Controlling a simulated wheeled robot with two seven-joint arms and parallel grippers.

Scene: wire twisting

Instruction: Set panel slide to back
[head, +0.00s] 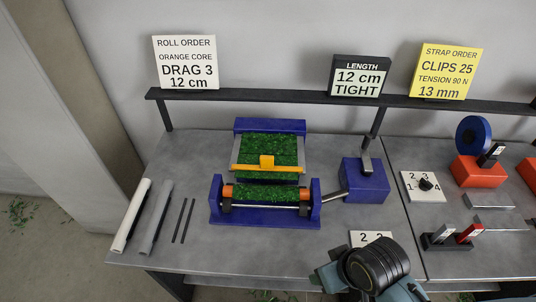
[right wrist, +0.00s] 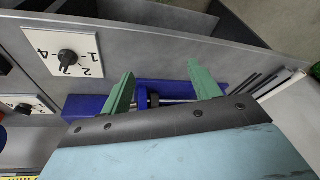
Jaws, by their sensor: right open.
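A roller fixture with a blue frame (head: 270,126) stands on the left table and carries a green granular bed (head: 285,150). A white dial panel (head: 360,236), showing "2 3", is partly hidden by my right arm. My right gripper (right wrist: 160,70) is open and empty, its green fingers in front of a blue part with a rod. A white panel with a black knob (right wrist: 67,55) is at upper left there. My left gripper is not in view.
A blue box with a lever (head: 366,183) stands right of the fixture. Another dial panel (head: 422,186) and a black base with grey and red handles (head: 437,241) are on the right table. White and grey tubes (head: 132,215) lie at left. Signs stand on the back rail.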

